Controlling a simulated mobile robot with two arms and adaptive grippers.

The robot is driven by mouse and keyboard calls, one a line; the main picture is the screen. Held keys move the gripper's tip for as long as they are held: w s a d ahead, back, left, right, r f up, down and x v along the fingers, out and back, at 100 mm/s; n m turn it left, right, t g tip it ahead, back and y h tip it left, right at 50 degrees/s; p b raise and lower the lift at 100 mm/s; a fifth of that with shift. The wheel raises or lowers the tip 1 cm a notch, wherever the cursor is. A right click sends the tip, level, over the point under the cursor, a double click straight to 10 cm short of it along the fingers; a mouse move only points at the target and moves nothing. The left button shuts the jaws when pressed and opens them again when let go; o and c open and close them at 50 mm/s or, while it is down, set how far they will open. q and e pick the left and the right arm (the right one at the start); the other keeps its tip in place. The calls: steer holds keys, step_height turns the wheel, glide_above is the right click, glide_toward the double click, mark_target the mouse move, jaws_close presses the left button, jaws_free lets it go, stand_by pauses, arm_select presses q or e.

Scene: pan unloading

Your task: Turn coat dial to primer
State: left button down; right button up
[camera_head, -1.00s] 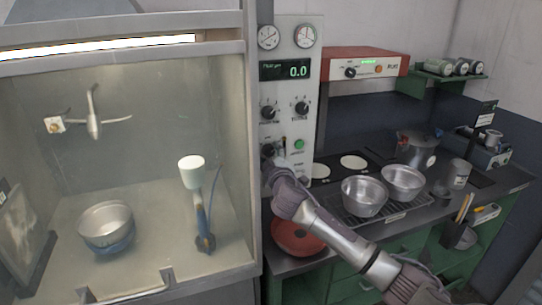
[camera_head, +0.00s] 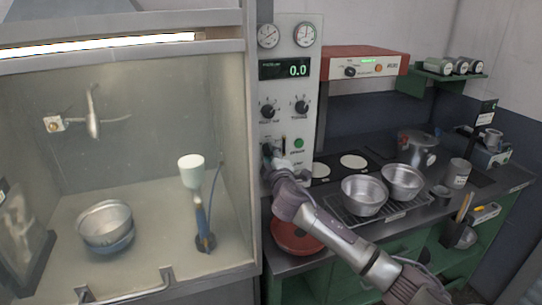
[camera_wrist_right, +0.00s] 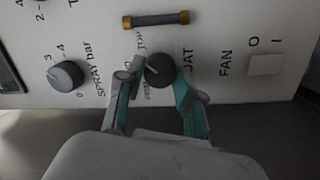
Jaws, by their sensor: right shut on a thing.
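The coat dial (camera_wrist_right: 158,68) is a dark round knob with a pale pointer line, on the white control panel (camera_wrist_right: 220,85). My right gripper (camera_wrist_right: 158,78) is shut on it, one teal-lined finger on each side. The fingers partly cover the printing around the dial; "OAT" and parts of the position words show, but I cannot read the pointer setting surely. In the head view my right gripper (camera_head: 271,161) is at the lower left of the panel (camera_head: 311,95) and hides the dial. My left gripper is not in view.
A dark bar handle with brass ends (camera_wrist_right: 156,20) sits just above the dial. A spray bar knob (camera_wrist_right: 65,75) is left, a fan switch (camera_wrist_right: 264,64) right. The spray booth (camera_head: 150,270) stands left in the head view; steel pans (camera_head: 363,194) sit on the counter right.

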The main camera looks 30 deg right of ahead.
steer(key=n+t, duration=0.1)
steer(key=n, duration=0.5)
steer(key=shift+f, duration=0.15)
steer(key=n+y, duration=0.1)
steer(key=n, duration=0.4)
steer(key=shift+p, duration=0.35)
steer(key=n+y+p, duration=0.1)
steer(key=n, duration=0.4)
steer(key=shift+d+t, duration=0.1)
steer(key=shift+t, duration=0.3)
steer(key=n+y+p, duration=0.1)
steer(key=n+p, duration=0.1)
steer(key=n, duration=0.4)
steer(key=shift+s+n, duration=0.1)
steer(key=shift+n, duration=0.3)
steer(key=shift+f+y, duration=0.1)
steer(key=shift+y, duration=0.2)
steer(key=o, duration=1.2)
steer(key=shift+d, duration=0.1)
